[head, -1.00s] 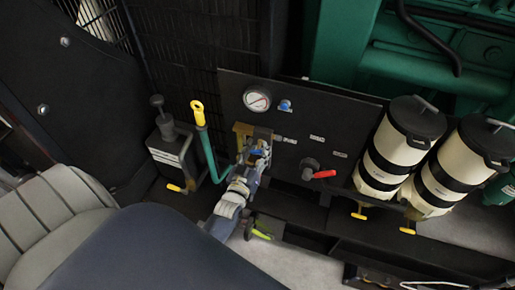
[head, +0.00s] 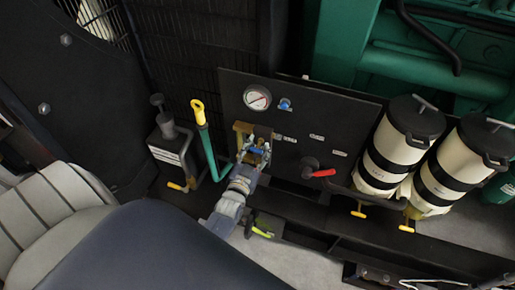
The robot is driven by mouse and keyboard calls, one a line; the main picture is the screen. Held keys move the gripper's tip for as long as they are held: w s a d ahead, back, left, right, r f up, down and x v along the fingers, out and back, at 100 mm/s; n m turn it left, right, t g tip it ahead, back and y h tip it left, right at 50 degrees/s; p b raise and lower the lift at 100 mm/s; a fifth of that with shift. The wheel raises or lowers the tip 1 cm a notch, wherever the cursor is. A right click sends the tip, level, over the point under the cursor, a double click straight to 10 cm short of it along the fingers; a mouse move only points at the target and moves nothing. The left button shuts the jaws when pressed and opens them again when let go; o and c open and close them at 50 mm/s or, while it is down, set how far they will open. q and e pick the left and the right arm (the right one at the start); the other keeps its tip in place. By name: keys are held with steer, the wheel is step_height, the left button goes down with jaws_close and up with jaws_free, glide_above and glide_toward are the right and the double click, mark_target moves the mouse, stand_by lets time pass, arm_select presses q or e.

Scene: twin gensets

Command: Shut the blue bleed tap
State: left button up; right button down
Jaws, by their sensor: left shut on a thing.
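My left gripper (head: 256,149) reaches up from the bottom to the lower left part of the black panel (head: 340,115). It is shut on a small blue part, which looks like the handle of the blue bleed tap (head: 257,151). The fingers hide most of the tap, so its angle cannot be told. A brass-coloured piece (head: 243,128) shows just behind and left of the fingers. My right gripper is not in view.
A gauge (head: 257,98) and a small blue knob (head: 285,104) are above the gripper. A red lever (head: 323,173) sticks out to the right. A yellow-topped green handle (head: 204,135) stands close left. Two cream canisters (head: 392,150) (head: 455,165) stand at the right.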

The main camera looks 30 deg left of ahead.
arm_select(q)
steer(key=shift+s+f, duration=0.15)
steer(key=shift+f, duration=0.15)
steer(key=o, duration=1.1)
steer(key=shift+a, duration=0.1)
steer(key=shift+r, duration=0.2)
steer(key=v, duration=1.2)
steer(key=shift+r, duration=0.1)
